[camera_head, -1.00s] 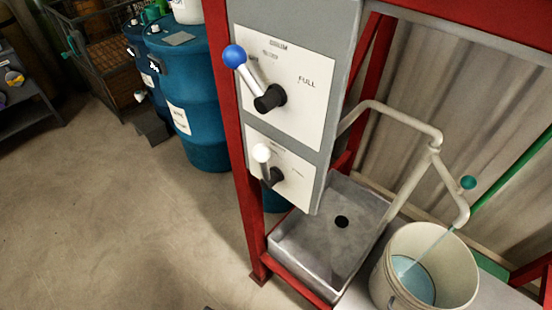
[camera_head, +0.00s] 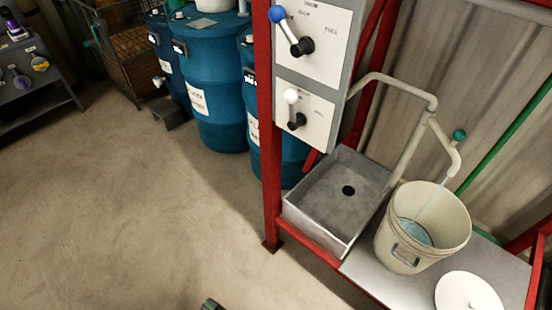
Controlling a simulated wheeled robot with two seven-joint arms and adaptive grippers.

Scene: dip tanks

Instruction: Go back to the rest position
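A panel on a red frame carries a blue-knobbed lever (camera_head: 289,29) and, below it, a white-knobbed lever (camera_head: 294,108). Both levers lean up and to the left. A bent beige pipe (camera_head: 401,91) with a green knob (camera_head: 459,135) ends above a white bucket (camera_head: 407,256). A thin stream falls from the pipe into the bucket, which holds some bluish liquid. A small dark piece shows at the bottom edge of the view; I cannot tell what it is. Neither of my grippers is recognisable in the view.
A grey sink (camera_head: 322,205) with a dark drain stands left of the bucket. A round white lid (camera_head: 468,292) lies on the bench at the lower right. Blue drums (camera_head: 213,90) stand behind the frame. The concrete floor (camera_head: 130,220) at the left is clear.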

